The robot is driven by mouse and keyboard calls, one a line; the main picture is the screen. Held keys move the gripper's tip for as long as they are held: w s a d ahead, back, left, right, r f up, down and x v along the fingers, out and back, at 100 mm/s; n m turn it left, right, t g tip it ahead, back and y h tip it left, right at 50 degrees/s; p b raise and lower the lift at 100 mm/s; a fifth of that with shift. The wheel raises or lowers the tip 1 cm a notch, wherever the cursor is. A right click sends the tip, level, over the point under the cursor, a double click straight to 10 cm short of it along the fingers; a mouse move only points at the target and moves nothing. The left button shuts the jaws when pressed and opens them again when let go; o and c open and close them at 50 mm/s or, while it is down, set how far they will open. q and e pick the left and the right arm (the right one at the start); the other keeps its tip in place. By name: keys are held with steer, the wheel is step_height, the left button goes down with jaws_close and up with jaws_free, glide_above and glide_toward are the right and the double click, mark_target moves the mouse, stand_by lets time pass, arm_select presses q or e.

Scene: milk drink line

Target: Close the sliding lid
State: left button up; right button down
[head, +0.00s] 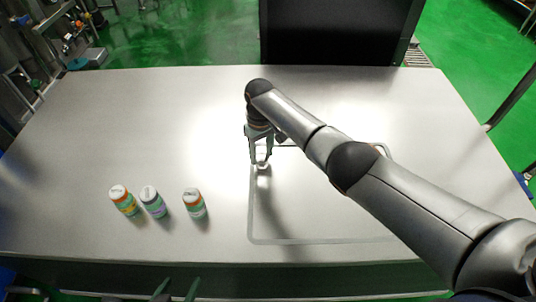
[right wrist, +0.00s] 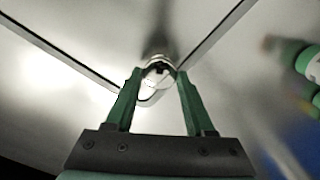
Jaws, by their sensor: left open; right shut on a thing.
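The sliding lid (head: 318,212) looks like a flat pane with a grey edge, lying level with the table top. I cannot tell pane from opening for certain. A small shiny knob (head: 263,165) stands at its far left corner. My right gripper (head: 261,160) reaches down over that corner and is shut on the knob. In the right wrist view, the knob (right wrist: 158,74) sits between the green fingertips, just by the corner of the grey edge. My arm hides the right part of the lid. My left gripper (head: 176,287) is open and empty at the table's near edge.
Three small bottles, one with an orange band (head: 124,201), one purple (head: 153,202) and one more (head: 194,204), stand on the metal table (head: 90,120) left of the lid. A black box (head: 335,30) stands beyond the far edge. The table's far left is clear.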

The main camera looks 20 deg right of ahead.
arm_select(q)
steer(key=shift+w+r, duration=0.1)
steer(key=shift+w, duration=0.05)
arm_select(e)
steer(key=shift+w+a+r, duration=0.1)
steer(key=shift+a, duration=0.3)
steer(key=c, duration=0.6)
jaws_free()
steer(key=o, duration=0.3)
arm_select(q)
steer(key=shift+a, duration=0.15)
arm_select(e)
steer(key=shift+o, duration=0.2)
steer(key=shift+d, duration=0.1)
arm_select(q)
steer(key=shift+s, duration=0.2)
steer(key=p, duration=0.1)
steer(key=a+r+p, duration=0.1)
steer(key=shift+s+a+p, duration=0.25)
steer(key=shift+s+p, duration=0.1)
arm_select(e)
step_height(320, 180, up, 12)
steer(key=shift+r, duration=0.2)
